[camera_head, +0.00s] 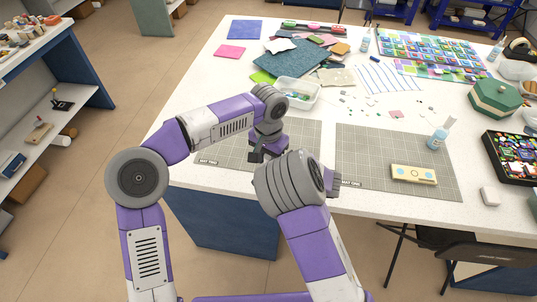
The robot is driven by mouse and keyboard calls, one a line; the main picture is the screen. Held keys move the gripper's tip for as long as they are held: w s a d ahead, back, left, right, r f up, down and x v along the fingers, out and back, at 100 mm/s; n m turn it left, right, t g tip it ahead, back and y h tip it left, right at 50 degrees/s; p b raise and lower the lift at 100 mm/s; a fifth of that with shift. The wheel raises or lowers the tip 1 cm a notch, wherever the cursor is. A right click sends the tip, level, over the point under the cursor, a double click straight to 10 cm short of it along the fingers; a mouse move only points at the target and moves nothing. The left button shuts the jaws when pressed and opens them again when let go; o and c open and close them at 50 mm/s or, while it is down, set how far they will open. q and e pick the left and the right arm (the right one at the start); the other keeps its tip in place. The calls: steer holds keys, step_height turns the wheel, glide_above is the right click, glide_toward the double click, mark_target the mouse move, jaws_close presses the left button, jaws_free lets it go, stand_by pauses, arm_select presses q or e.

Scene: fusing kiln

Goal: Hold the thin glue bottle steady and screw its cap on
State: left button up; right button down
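A small bottle of pale blue liquid (437,139) stands on the right-hand cutting mat, labelled MAT ONE, near its back right corner. A whitish, slanted tip shows at its top; I cannot tell whether this is a nozzle or a cap. No separate loose cap can be made out. My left gripper (257,154) points down over the left mat, well left of the bottle. Its fingers are small and dark, and their gap is unclear. My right gripper (333,182) is mostly hidden behind its own wrist, near the left edge of MAT ONE, apart from the bottle.
A cream block with round marks (414,174) lies on the right mat (370,160). A clear tray (297,92) stands behind the left mat (220,150). A green box (494,100) and a black bead tray (513,157) are at right. Two other small bottles (366,41) (495,51) stand farther back.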

arm_select(q)
steer(key=shift+c, duration=0.5)
jaws_close()
steer(key=shift+o, duration=2.1)
jaws_free()
steer(key=shift+r, duration=0.1)
step_height(320, 180, up, 12)
steer(key=shift+a, duration=0.1)
